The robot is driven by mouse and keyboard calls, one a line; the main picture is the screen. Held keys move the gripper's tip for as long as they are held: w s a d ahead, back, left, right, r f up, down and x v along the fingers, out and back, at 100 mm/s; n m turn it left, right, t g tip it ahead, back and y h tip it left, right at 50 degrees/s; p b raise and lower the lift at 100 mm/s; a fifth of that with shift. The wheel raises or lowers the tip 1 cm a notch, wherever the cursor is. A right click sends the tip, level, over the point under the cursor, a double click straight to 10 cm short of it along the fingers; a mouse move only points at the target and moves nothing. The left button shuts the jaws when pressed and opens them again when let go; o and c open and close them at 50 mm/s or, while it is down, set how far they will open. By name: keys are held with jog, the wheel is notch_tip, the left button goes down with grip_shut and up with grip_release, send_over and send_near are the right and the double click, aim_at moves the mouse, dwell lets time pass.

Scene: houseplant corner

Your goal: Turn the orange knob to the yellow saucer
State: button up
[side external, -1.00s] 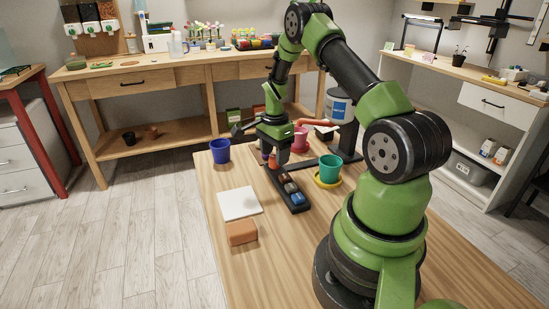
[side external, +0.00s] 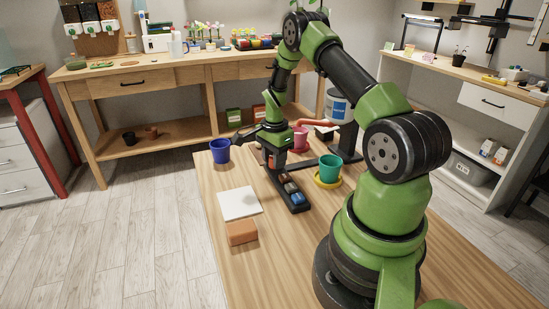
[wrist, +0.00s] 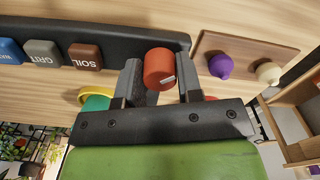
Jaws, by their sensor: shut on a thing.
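The orange knob (wrist: 159,66) is a short round cylinder with a small white mark, at the end of the dark panel (wrist: 110,27). My gripper (wrist: 160,78) is shut on it, one finger on each side; the mark faces the lower right in the wrist view. In the side view my gripper (side external: 273,160) is low over the panel's far end and hides most of the knob.
Blue, grey and brown blocks (wrist: 84,56) sit on the panel. A wooden plate with purple (wrist: 221,65) and cream (wrist: 268,73) knobs is beside it.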

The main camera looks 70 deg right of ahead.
jog(key=n, duration=0.9)
jog(key=shift+n, duration=0.3)
jog(key=n, duration=0.5)
jog(key=shift+n, duration=2.4)
jog(key=o, duration=0.9)
